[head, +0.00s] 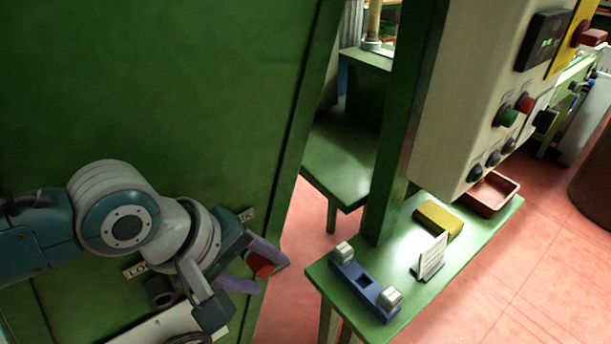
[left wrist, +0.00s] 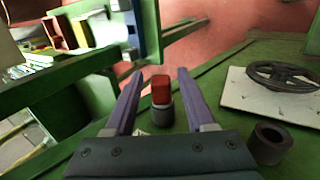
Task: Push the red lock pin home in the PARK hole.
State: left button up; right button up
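The red lock pin (head: 259,264) stands out from the green panel (head: 150,90), beside a small label ending in "K" (head: 246,215). In the left wrist view the red pin (left wrist: 161,88) sits at the mouth of a dark round collar (left wrist: 162,114). How deep it sits is hidden. My left gripper (head: 273,277) has its purple fingers on both sides of the pin. In the left wrist view the gripper (left wrist: 160,72) is open, with a gap on each side of the pin. A second, empty collar (head: 160,291) is near a label starting "LO" (head: 137,270).
A white plate with a black handwheel (left wrist: 283,76) is beside the empty collar. To the right, a green bench (head: 453,255) bears a blue holder (head: 362,286), a white card (head: 432,258), a yellow block (head: 438,219) and a red-brown tray (head: 490,196). A control box (head: 470,100) hangs above it.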

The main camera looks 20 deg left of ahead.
pick_arm(q)
jog(key=shift+o, duration=0.7)
jog(key=shift+s+a+r, duration=0.1)
jog(key=shift+r, duration=0.15)
jog(key=p+v, duration=0.2)
jog(key=v, duration=0.7)
jog(key=shift+r, duration=0.15)
jog(key=shift+s, duration=0.1)
